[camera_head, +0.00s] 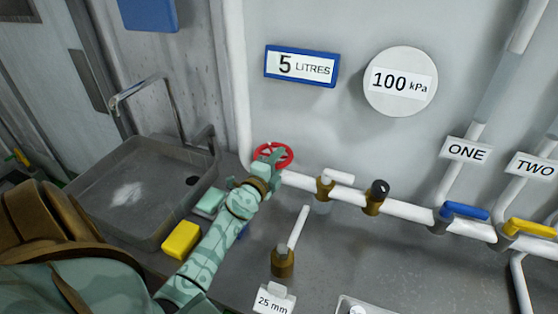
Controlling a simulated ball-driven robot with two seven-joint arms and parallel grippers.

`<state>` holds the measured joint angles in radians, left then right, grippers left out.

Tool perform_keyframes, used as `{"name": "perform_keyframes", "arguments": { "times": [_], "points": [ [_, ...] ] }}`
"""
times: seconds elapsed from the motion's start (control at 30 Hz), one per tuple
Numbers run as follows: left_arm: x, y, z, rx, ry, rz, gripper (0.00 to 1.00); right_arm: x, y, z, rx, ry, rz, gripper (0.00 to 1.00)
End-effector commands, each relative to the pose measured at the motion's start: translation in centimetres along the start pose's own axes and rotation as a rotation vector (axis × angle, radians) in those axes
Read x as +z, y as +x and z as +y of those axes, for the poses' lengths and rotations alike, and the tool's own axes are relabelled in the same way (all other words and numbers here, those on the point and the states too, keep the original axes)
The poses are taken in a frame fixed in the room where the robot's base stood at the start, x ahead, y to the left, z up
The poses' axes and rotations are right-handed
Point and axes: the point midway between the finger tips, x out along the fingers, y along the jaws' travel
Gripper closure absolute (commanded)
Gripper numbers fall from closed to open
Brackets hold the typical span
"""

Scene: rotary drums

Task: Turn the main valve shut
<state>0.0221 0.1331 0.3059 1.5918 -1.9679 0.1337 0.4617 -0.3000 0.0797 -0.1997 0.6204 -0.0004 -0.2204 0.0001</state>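The main valve appears to be the red handwheel (288,153) on the white pipe at the wall, right of the sink. My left arm reaches up from the lower left. My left gripper (270,157) is at the left side of the red wheel and overlaps its rim. The hand covers part of the wheel, and I cannot tell whether the fingers are closed on the rim. My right gripper is not in view.
The white pipe (408,211) runs right with brass fittings, a blue lever (466,211) and a yellow lever (530,228). A grey sink (130,205) is left. A yellow block (181,240) and a brass valve with white handle (283,262) stand on the counter.

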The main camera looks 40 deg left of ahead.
Motion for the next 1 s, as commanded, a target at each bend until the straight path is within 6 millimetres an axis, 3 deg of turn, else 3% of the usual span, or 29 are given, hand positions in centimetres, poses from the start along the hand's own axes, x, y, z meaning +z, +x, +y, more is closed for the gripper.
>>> {"name": "perform_keyframes", "arguments": {
  "times": [0.37, 0.5, 0.77, 1.0],
  "points": [
    [0.0, 0.7, 0.0, 0.000, 0.000, 0.000, 0.62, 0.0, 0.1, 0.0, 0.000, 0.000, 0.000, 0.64],
    [0.0, 0.7, 0.0, 0.000, 0.000, 0.000, 1.00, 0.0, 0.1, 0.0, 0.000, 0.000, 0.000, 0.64],
    [0.0, 0.7, 0.1, 0.001, 0.001, 0.010, 1.00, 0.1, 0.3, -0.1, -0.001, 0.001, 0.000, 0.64],
    [0.2, 0.5, 0.4, 0.002, 0.005, 0.098, 1.00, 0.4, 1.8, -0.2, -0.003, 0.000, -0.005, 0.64]
  ]
}}
